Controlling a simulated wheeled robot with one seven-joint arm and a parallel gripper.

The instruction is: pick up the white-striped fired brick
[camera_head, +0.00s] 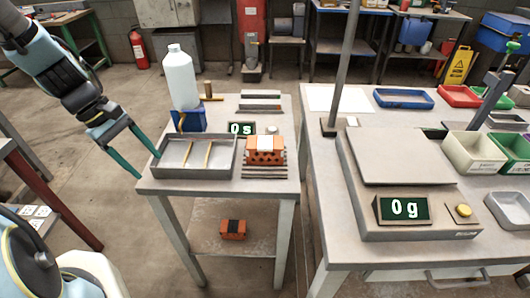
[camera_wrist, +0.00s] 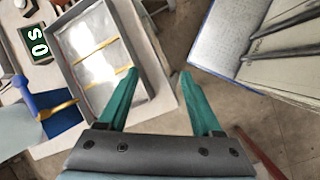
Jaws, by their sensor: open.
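The white-striped fired brick (camera_head: 265,149) is orange with holes in its front face and a white band over its top. It rests on grey strips at the right front of the small table (camera_head: 215,186). A second orange brick (camera_head: 233,229) with a dark band lies on the table's lower shelf. My gripper (camera_head: 147,164) is open and empty beside the table's left edge, with the grey tray between it and the white-striped brick. In the wrist view my gripper's teal fingers (camera_wrist: 158,73) are apart beside the tray, and neither brick shows there.
The grey tray (camera_head: 161,177) holds two yellow sticks. Behind it stand a white bottle (camera_head: 180,78), a blue block (camera_head: 188,121) and a timer display (camera_head: 241,128). A scale (camera_head: 400,170) reading 0 g stands on the right-hand bench, near a metal post (camera_head: 346,60).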

